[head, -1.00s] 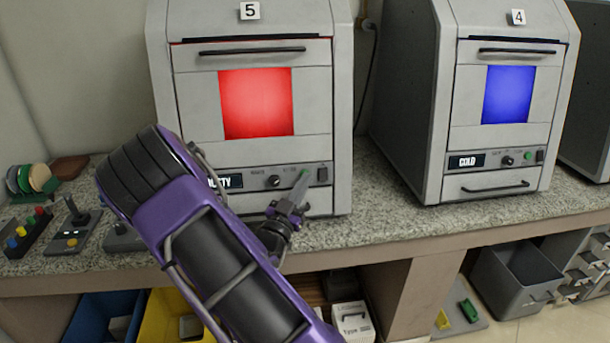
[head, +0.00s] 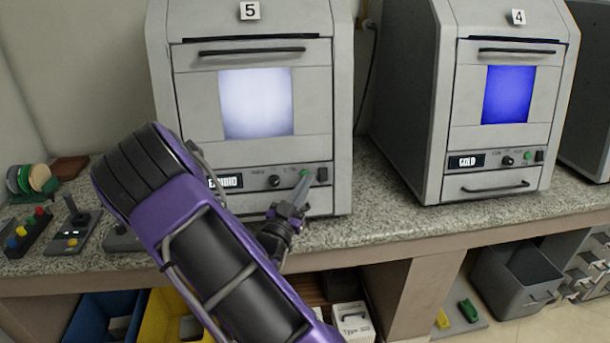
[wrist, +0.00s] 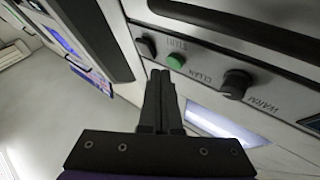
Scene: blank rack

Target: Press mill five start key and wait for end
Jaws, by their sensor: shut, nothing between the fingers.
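Mill five (head: 185,110) is the grey machine labelled 5 (head: 250,11), with a pale white lit window (head: 256,103). Its lower panel carries a dark display (head: 232,181), partly hidden behind my arm, a black knob (head: 274,182), a green key and a black switch (head: 322,174). In the wrist view the green key (wrist: 175,62) sits beside my fingertips, between the switch (wrist: 146,46) and the knob (wrist: 236,84). My gripper (head: 304,177) is shut and empty, its tips close to the green key. I cannot tell whether they touch it.
Mill four (head: 445,130) stands to the right with a blue window and a display reading COLD. Bins stand below.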

